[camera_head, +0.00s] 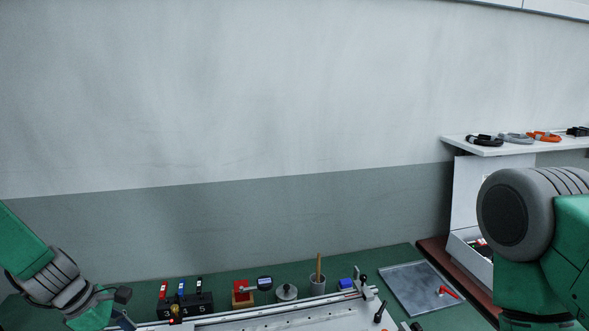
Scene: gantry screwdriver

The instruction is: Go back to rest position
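My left arm comes in from the left edge and slopes down to the bottom edge. The start of my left gripper (119,318) shows low at the left, by the front of the green bench; its fingertips are not clear, so I cannot tell if it is open. My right arm fills the lower right, with a large grey joint and green links. My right gripper is out of the picture.
A white shelf (490,149) bears coiled cables.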

